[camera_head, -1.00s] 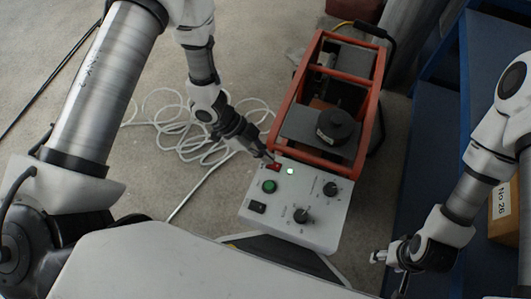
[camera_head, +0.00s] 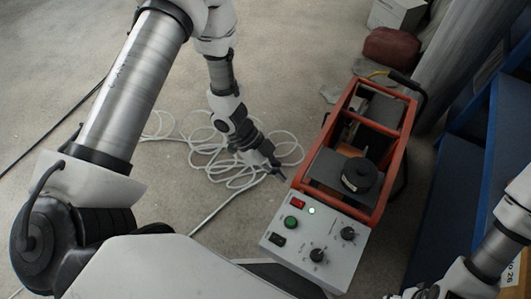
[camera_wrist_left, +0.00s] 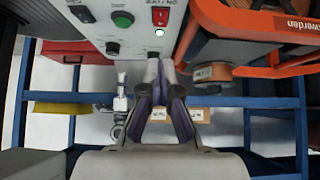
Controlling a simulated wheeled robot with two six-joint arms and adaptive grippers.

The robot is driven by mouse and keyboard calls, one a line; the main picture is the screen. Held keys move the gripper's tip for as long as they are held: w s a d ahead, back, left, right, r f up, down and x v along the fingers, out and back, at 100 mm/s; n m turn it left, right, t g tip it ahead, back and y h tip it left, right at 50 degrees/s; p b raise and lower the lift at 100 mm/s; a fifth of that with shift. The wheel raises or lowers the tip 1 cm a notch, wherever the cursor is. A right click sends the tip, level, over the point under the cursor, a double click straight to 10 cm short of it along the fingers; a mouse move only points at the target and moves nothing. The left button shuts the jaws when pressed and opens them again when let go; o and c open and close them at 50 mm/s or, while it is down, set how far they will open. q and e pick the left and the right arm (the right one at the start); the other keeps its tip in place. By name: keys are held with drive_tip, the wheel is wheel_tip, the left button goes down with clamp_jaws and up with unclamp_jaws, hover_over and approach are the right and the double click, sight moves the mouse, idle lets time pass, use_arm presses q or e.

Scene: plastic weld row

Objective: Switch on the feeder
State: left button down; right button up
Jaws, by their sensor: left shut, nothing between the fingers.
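The feeder is an orange-framed machine (camera_head: 403,150) with a dark spool or motor (camera_head: 358,174) and a light grey control panel (camera_head: 335,268). The panel carries a red switch (camera_head: 298,203), a green button (camera_head: 290,222), a black switch (camera_head: 279,240), and dark knobs. The lamp (camera_wrist_left: 159,32) and red switch (camera_wrist_left: 160,17) also show in the left wrist view. My left gripper (camera_head: 281,176) is shut and empty, apart from the panel beyond the red switch. My right gripper (camera_head: 408,294) is mostly cut off at the bottom edge.
Loose white cable (camera_head: 215,170) lies coiled on the floor left of the feeder. Blue shelving (camera_head: 460,150) and a grey column (camera_head: 465,60) stand at right. A dark red object (camera_head: 391,46) lies behind the feeder. Floor at upper left is mostly free.

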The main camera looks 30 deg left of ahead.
use_arm(q)
drive_tip(key=v, duration=0.1)
drive_tip(key=p+v, duration=0.1)
drive_tip(key=v, duration=0.2)
drive_tip(key=shift+a+p, duration=0.35)
drive_tip(key=shift+a, duration=0.3)
